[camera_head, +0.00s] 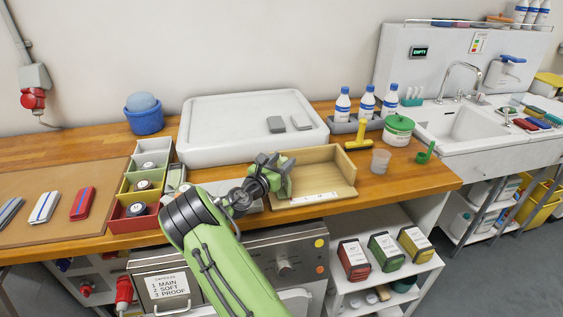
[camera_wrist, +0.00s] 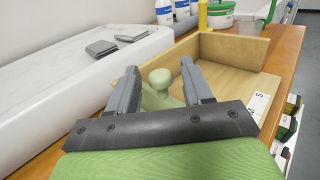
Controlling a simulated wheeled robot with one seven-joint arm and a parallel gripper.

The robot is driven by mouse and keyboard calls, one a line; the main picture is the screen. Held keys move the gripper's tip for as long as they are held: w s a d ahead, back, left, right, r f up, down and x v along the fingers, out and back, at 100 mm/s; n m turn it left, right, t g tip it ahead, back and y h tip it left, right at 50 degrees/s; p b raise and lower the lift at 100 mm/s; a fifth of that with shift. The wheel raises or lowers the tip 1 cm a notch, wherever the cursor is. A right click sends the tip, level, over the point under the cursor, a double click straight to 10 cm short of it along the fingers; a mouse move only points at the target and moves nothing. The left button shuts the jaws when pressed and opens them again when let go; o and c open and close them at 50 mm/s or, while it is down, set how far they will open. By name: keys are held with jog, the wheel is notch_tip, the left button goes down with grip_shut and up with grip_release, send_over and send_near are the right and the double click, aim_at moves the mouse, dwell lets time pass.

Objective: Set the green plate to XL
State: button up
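The green plate (camera_wrist: 156,100) with its round knob (camera_wrist: 160,78) stands at the near left end of the wooden tray (camera_wrist: 232,47) in the wrist view. A white size label (camera_head: 314,198) runs along the tray's front edge. In the wrist view one letter on the label (camera_wrist: 259,104) looks like S; XL is not readable.
A white slab (camera_head: 235,110) with two grey blocks lies behind the tray. Small coloured bins (camera_head: 143,185) stand left of my arm. A yellow tool (camera_head: 358,136), a clear cup (camera_head: 380,162) and a green-lidded tub (camera_head: 398,130) stand right of the tray.

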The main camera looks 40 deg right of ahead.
jog(key=p+v, duration=0.1)
jog(key=v, duration=1.4)
jog(key=shift+a, duration=0.35)
jog(key=shift+s+f, duration=0.1)
